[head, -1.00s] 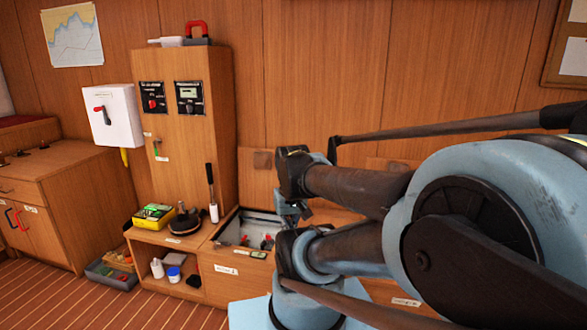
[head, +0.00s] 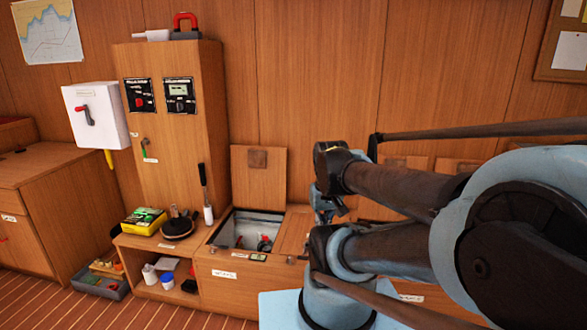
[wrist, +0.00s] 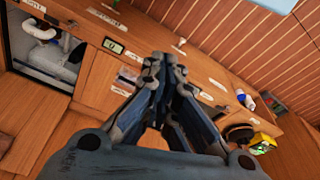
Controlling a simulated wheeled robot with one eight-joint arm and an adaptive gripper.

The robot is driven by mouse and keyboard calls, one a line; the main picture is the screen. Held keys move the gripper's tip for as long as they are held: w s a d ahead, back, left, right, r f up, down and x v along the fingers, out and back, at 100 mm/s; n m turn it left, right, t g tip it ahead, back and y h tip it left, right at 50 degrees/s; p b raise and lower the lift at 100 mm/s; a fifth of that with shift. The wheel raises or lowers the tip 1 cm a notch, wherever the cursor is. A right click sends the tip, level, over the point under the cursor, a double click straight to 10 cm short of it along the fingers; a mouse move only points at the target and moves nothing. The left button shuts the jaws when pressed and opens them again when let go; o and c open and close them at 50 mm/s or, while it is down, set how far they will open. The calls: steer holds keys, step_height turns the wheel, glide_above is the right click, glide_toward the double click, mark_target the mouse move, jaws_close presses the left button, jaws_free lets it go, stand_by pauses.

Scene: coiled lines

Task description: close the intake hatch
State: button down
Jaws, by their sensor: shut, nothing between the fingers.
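Upright wooden hatch lids stand along the wall in the head view. The clearest lid (head: 258,178) has a dark plate and is raised behind an open bench compartment (head: 222,238) with fittings inside. More raised lids show partly behind my arm. Their labels are too small to read, so I cannot tell which is the intake hatch. My gripper (head: 327,205) is right of the clear lid and apart from it. In the wrist view my gripper (wrist: 170,75) has its fingers together and empty. An open compartment with pipes (wrist: 50,55) shows at upper left there.
A tall cabinet (head: 170,140) and a white wall box (head: 95,115) stand left. A yellow box (head: 143,220), a black round object (head: 180,226) and a white-based handle (head: 206,200) sit on the bench. A grey crate (head: 100,277) is on the floor. Open floor lies at front left.

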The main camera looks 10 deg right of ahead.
steer(key=w+a+r+m+y, duration=0.1)
steer(key=w+a+r+y, duration=0.15)
steer(key=w+r, duration=0.45)
steer(key=w+a+r+m+y, duration=0.1)
steer(key=w+a+r+y, duration=0.15)
steer(key=w, duration=0.75)
steer(key=w+r+m+t+y, duration=0.1)
steer(key=w+m+t+y, duration=0.15)
steer(key=w, duration=1.85)
steer(key=w+d+f+m+t+y, duration=0.1)
steer(key=w+d+f+y, duration=0.15)
steer(key=w, duration=0.65)
steer(key=w+d+f+m+t+y, duration=0.15)
steer(key=w+f, duration=0.25)
steer(key=w, duration=0.4)
steer(key=w+d+f+m+t+y, duration=0.1)
steer(key=w+d+f+t, duration=0.1)
steer(key=w+d+f, duration=0.4)
steer(key=w+d+f+m+t+y, duration=0.1)
steer(key=w+d+f+y, duration=0.2)
steer(key=f, duration=0.4)
steer(key=w+a+h, duration=0.1)
steer(key=w+a, duration=0.6)
steer(key=shift+w+a+f, duration=0.2)
steer(key=shift+a+f, duration=0.05)
steer(key=shift+a, duration=0.1)
steer(key=shift+s+d+h, duration=0.1)
steer(key=shift+h, duration=0.15)
